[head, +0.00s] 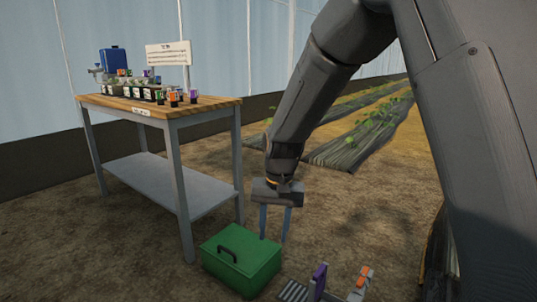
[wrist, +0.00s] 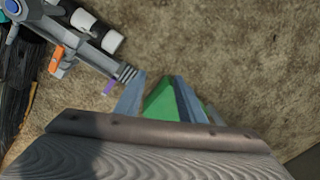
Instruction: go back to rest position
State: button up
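My gripper (head: 275,224) hangs from my dark grey arm in the head view, fingers pointing down. Its two fingers stand apart with nothing visible between them. In the wrist view the fingers (wrist: 160,97) are also spread. A green box (head: 241,258) with a dark handle is on the ground just left of and below the fingertips in the head view. Part of the green box (wrist: 160,104) shows between and behind the fingers in the wrist view. I cannot tell whether a fingertip touches it.
A wooden-topped table (head: 215,102) stands at left with several small coloured-label bottles, a blue container (head: 113,60) and a white sign (head: 169,54). Grey pipework with an orange handle (wrist: 56,58) and a purple handle (wrist: 109,87) lies close by. Bare soil is open behind my gripper.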

jog(key=s+a+r+n+y, duration=0.1)
jog(key=s+r+n, duration=0.3)
jog(key=s, duration=1.2)
jog(key=s+a+r+n, duration=0.1)
jog(key=s+r+n, duration=0.3)
jog(key=s, duration=1.1)
jog(key=d+r+m+h+p, duration=0.1)
jog(key=d+r+m+p, duration=0.2)
jog(key=d+r+p, duration=0.7)
jog(key=d+r+m+h+p, duration=0.1)
jog(key=d+r+m+p, duration=0.2)
jog(key=d+r+p, duration=0.7)
notch_tip(320, 180, up, 6)
jog(key=p, duration=1.5)
jog(key=shift+r+m, duration=0.15)
jog(key=shift+m, duration=0.25)
jog(key=shift+s, duration=0.1)
jog(key=shift+c, duration=0.6)
